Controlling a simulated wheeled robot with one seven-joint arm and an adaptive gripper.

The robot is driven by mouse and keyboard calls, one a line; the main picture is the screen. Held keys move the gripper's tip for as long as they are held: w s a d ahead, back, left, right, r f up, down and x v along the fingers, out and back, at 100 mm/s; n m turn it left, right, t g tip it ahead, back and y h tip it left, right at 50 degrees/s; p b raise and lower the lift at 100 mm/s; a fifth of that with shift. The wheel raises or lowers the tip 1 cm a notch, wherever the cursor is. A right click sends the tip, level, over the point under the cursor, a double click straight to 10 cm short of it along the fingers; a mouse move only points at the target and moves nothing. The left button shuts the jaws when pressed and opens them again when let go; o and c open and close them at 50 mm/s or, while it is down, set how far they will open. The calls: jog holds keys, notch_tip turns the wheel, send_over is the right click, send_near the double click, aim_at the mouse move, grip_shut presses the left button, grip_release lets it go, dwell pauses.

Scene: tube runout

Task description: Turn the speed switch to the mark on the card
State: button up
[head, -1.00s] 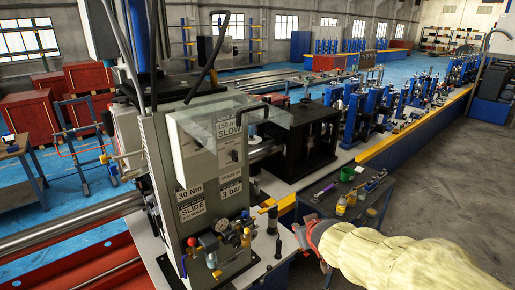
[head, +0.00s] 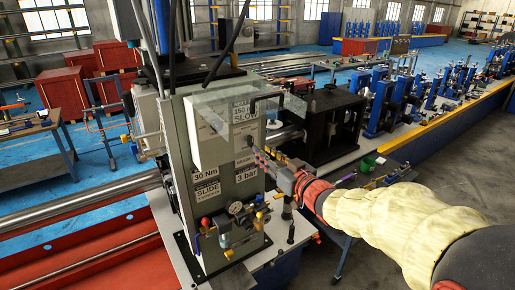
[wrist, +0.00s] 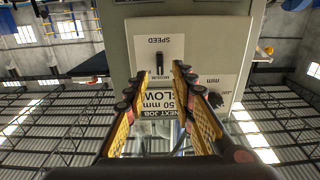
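The speed switch (wrist: 160,62) is a black lever on a white plate marked SPEED, on the grey machine cabinet (head: 215,185). In the wrist view its lever lies along the picture's vertical. The card (wrist: 165,105) reads NEXT JOB, 150 mm, SLOW; it also shows high on the cabinet in the head view (head: 243,112). My gripper (wrist: 157,78) is open, its fingertips apart on either side of the switch's near end. Nothing is between them that I can see held. In the head view my gripper (head: 258,155) points at the panel, close to it.
A clear cover (head: 225,105) juts out above the switch area. A second dial plate (wrist: 217,92) sits beside the speed plate. Gauges and valves (head: 235,215) stand low on the cabinet front. A black stand (head: 332,130) stands to the right.

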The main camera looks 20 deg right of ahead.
aim_at(253, 143)
jog(key=x, duration=0.5)
jog(key=shift+w+a, duration=0.15)
jog(key=shift+w, duration=0.15)
jog(key=shift+c, duration=0.4)
jog(key=shift+c, duration=1.2)
grip_shut()
